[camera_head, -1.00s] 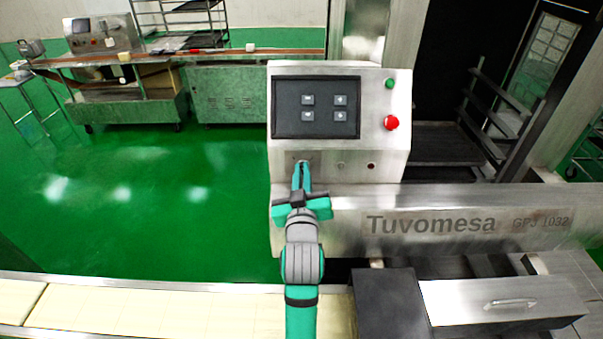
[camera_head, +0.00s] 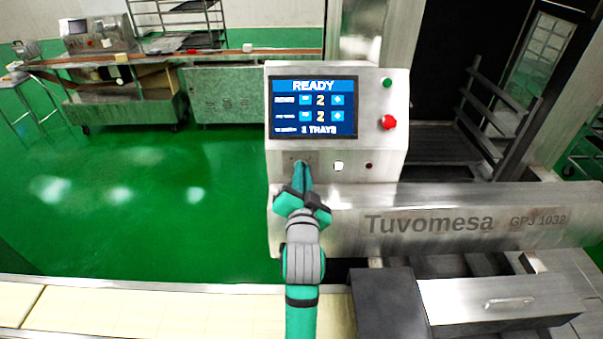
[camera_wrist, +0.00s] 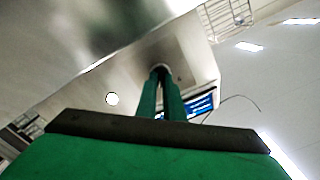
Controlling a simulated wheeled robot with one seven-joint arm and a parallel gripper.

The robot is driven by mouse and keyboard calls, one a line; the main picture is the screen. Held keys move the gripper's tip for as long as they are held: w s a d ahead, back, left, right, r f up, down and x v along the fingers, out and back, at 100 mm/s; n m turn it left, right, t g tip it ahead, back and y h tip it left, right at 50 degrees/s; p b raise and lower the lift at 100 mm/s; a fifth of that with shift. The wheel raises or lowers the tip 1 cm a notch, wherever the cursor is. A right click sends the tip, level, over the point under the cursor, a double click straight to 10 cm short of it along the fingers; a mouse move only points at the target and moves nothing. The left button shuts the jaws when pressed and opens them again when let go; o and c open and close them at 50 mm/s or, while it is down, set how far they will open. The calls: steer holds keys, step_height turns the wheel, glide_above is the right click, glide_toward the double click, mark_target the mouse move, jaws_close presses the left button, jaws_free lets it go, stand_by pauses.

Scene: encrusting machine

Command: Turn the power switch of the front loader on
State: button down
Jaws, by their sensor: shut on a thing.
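The front loader's steel control box (camera_head: 285,68) carries a screen (camera_head: 314,108) lit blue with the word READY. My gripper (camera_head: 301,168) is at the lower left of the box's front, its green fingers close together on the power switch, which they mostly hide. In the wrist view my gripper (camera_wrist: 160,75) has its fingertips shut around the small round power switch (camera_wrist: 159,66) on the panel. A white lit lamp (camera_head: 339,166) sits right of the switch, and it also shows in the wrist view (camera_wrist: 112,99).
A green button (camera_head: 387,83) and a red knob (camera_head: 388,122) are on the box's right side. The steel body marked Tuvomesa (camera_head: 430,222) lies below. A pale conveyor (camera_head: 150,310) runs along the front left. Green floor (camera_head: 120,200) is open at left.

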steer(key=shift+a+f+m, duration=0.1)
steer(key=shift+f+m, duration=0.1)
steer(key=shift+m, duration=0.5)
steer(key=c, duration=1.9)
jaws_free()
steer(key=shift+o, duration=0.2)
steer(key=shift+r, duration=0.1)
steer(key=shift+s, duration=0.15)
steer(key=s, duration=1)
steer(key=shift+s, duration=0.3)
